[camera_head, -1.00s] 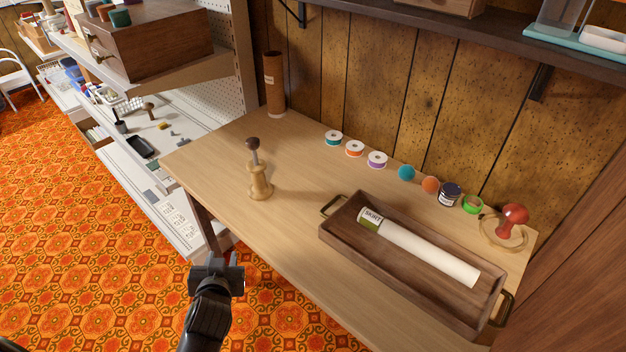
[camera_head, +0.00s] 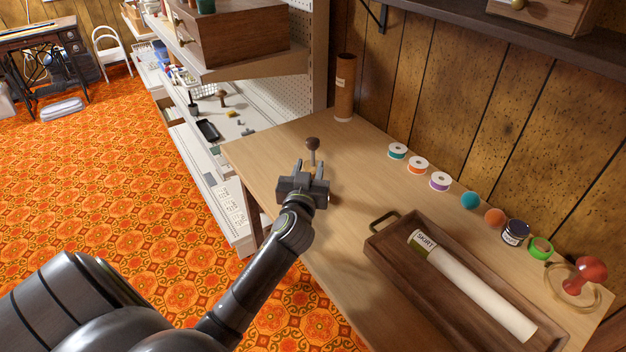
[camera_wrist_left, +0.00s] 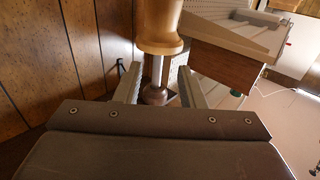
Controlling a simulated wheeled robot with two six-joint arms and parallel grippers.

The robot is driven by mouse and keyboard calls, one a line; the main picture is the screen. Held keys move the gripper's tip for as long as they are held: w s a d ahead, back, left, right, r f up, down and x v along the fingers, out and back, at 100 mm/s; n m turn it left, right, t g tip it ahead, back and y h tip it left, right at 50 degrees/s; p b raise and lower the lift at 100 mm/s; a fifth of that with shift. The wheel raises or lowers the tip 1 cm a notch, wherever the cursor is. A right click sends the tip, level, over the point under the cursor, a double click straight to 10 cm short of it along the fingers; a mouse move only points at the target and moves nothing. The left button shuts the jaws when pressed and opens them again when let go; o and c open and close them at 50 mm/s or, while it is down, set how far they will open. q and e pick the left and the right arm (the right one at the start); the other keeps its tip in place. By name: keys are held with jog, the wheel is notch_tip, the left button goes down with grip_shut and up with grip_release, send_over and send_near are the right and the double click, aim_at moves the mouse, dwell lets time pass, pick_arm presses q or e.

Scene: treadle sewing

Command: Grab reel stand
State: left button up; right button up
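The reel stand (camera_head: 312,144) is upright on the wooden table (camera_head: 262,150). In the head view its dark knob and thin metal shaft show above my left gripper (camera_head: 309,170), which hides most of the tan wooden body. In the left wrist view the picture looks inverted: the stand's wooden body (camera_wrist_left: 160,25) is at the top, with the shaft and dark knob below it. My left gripper (camera_wrist_left: 160,88) is open, with its two fingers apart on either side of the shaft. Gaps show beside the shaft, so I see no clear contact. My right gripper is not in view.
A dark wooden tray (camera_head: 385,245) holding a white roll (camera_head: 480,290) lies right of my left arm. Ribbon spools (camera_head: 418,165), small balls, a jar and a red-knobbed item (camera_head: 590,270) line the back. A brown tube (camera_head: 345,88) stands at the back left corner.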

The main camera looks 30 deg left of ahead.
aim_at(312, 161)
pick_arm(q)
jog(key=shift+p+x, duration=0.4)
jog(key=shift+x, duration=2.6)
jog(key=shift+w+d+f, duration=0.1)
grip_shut()
